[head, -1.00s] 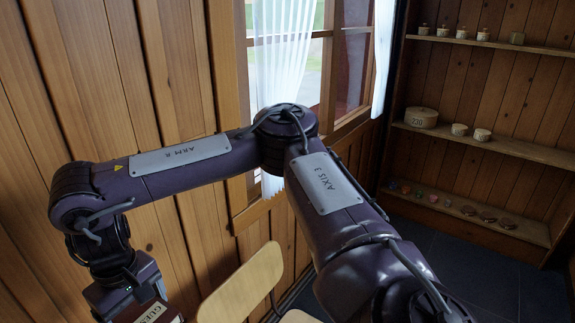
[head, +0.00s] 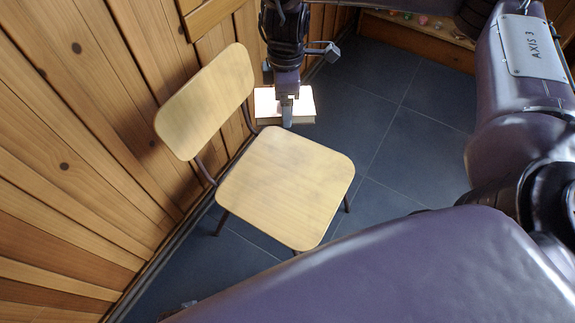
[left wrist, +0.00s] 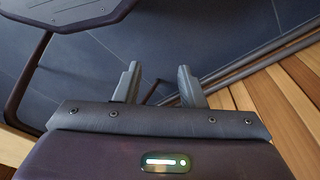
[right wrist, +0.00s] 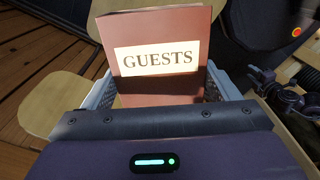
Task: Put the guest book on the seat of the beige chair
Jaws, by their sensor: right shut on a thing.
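The beige chair stands beside the plank wall in the head view, its seat (head: 285,190) bare and its backrest (head: 205,100) to the left. My right gripper (head: 287,108) is just beyond the seat's far edge, shut on the guest book (head: 305,103), which shows a bright pale side there. In the right wrist view the guest book (right wrist: 155,85) is reddish brown with a pale GUESTS label, between the fingers (right wrist: 160,95). My left gripper (left wrist: 158,72) is open and empty in the left wrist view; it is not visible in the head view.
The plank wall (head: 70,150) runs close along the chair's left side. Dark tiled floor (head: 400,150) is clear to the right of the chair. A low wooden shelf (head: 420,35) with small items stands at the back. My own arm links cover the right and bottom.

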